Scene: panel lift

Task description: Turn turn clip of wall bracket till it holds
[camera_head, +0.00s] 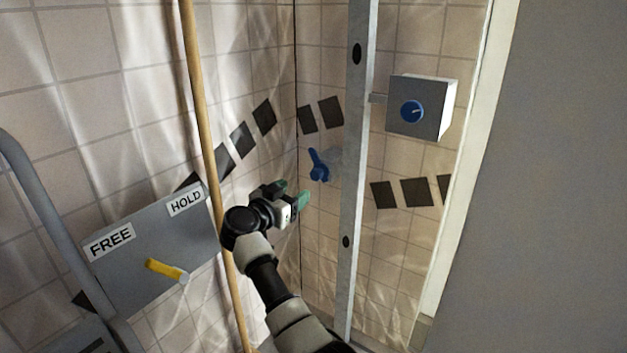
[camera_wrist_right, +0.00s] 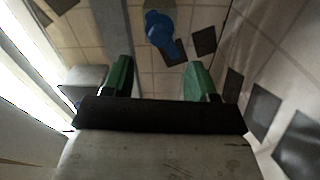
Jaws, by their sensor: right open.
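The blue turn clip (camera_head: 318,166) sits on a pale bracket (camera_head: 336,160) at the tiled wall, just left of the metal upright. It stands roughly upright, leaning a little. My right gripper (camera_head: 293,194) is below and left of the clip, apart from it, with its green fingers open and empty. In the right wrist view, the blue clip (camera_wrist_right: 161,32) shows beyond the open fingertips (camera_wrist_right: 158,72), near the top of the picture. My left gripper is not in view.
A metal upright (camera_head: 355,200) stands right of the clip. A grey box with a blue knob (camera_head: 411,111) is beyond it. A wooden pole (camera_head: 200,110) stands left of my gripper. A grey plate (camera_head: 130,265) marked FREE and HOLD carries a yellow lever (camera_head: 166,270).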

